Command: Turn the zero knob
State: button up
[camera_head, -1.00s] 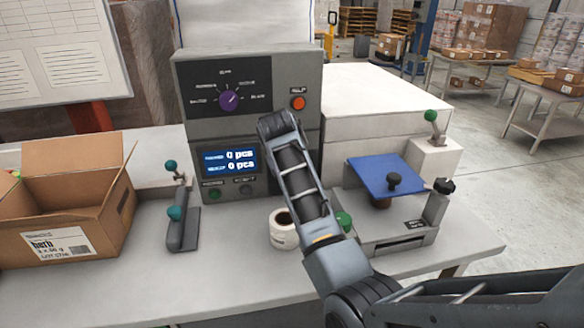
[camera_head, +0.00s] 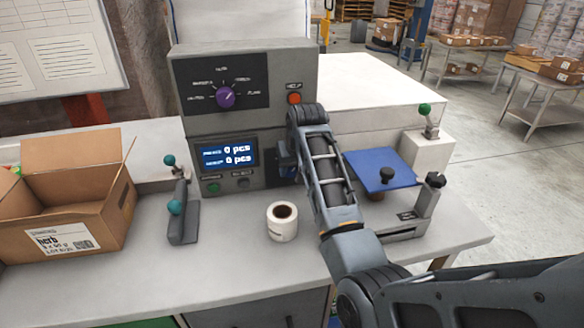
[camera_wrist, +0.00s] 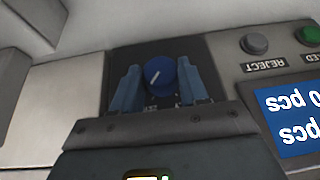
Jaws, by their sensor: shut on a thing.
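A round blue knob (camera_wrist: 160,76) with a white pointer line sits on a dark plate in the wrist view. Its small lettering is mostly hidden, so I cannot read whether it says zero. My gripper (camera_wrist: 160,84) has one blue-grey finger on each side of this knob and is shut on it. In the head view my gripper (camera_head: 286,160) is at the right side of the console's lower front, beside the screen (camera_head: 228,157), and my arm hides most of the knob there.
The console also bears a purple selector knob (camera_head: 225,97), a red help button (camera_head: 294,98) and a reject button (camera_wrist: 255,44). A label roll (camera_head: 282,222) stands below. A blue-topped scale (camera_head: 385,168) is at right, a lever (camera_head: 180,210) and open carton (camera_head: 65,215) at left.

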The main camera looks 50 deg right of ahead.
jog(key=o, duration=1.1)
jog(key=shift+c, duration=0.2)
jog(key=shift+r, duration=0.1)
jog(key=v, duration=0.7)
jog(key=shift+r+b, duration=0.25)
jog(key=shift+b, duration=0.15)
jog(key=shift+s+a, duration=0.1)
jog(key=shift+s, duration=0.05)
